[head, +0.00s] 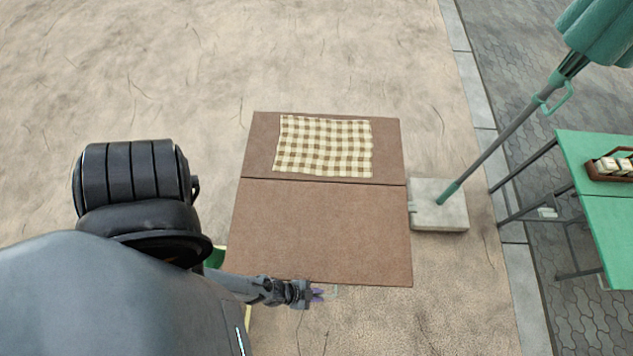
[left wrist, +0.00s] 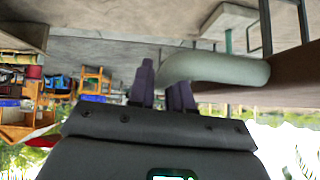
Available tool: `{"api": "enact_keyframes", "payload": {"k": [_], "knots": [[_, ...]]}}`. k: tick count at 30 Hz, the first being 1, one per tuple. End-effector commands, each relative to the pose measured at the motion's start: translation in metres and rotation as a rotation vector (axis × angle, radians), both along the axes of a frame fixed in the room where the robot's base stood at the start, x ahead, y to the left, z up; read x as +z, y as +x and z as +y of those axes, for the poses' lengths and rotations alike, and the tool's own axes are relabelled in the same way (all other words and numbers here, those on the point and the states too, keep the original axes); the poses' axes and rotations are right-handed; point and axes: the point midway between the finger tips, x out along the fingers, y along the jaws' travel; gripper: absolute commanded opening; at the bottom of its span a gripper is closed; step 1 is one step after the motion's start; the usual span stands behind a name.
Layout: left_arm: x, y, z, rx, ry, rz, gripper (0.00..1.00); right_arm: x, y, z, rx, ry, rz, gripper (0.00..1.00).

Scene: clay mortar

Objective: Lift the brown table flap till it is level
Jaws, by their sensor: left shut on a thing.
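The brown table flap (head: 322,233) is the front panel of the brown table, joined to the fixed top (head: 388,150) along a dark seam. From above it looks roughly in line with the top; its exact tilt is hard to tell. My left gripper (head: 317,294) is at the flap's front edge, shut on a pale handle (head: 332,290). In the left wrist view the handle is a thick grey-green curved bar (left wrist: 220,70), running from between the fingers (left wrist: 162,90) to the brown flap (left wrist: 297,72). My right gripper is not in view.
A checkered cloth (head: 323,146) lies on the fixed top. A closed green parasol (head: 598,30) stands in a stone base (head: 440,205) close to the table's right side. A green table (head: 606,215) with a small brown tray (head: 610,168) is farther right. The ground behind is clear.

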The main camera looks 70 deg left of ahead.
Motion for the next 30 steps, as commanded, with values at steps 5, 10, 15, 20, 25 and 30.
{"api": "enact_keyframes", "payload": {"k": [5,10,15,20,25,30], "knots": [[0.0,0.0,0.0,0.0,0.0,0.0,0.31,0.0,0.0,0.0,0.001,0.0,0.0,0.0],[0.0,0.0,0.0,0.0,0.0,0.0,0.39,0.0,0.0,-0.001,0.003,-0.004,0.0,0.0],[0.0,-0.001,0.0,0.0,0.0,0.001,0.39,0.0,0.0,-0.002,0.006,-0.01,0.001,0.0],[0.008,-0.008,0.003,0.0,0.0,0.001,0.39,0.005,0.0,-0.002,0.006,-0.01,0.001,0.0],[0.026,-0.025,0.009,-0.001,0.001,0.003,0.39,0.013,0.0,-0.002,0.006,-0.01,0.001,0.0],[0.047,-0.045,0.015,-0.001,0.001,0.002,0.39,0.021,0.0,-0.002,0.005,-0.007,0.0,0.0]]}}
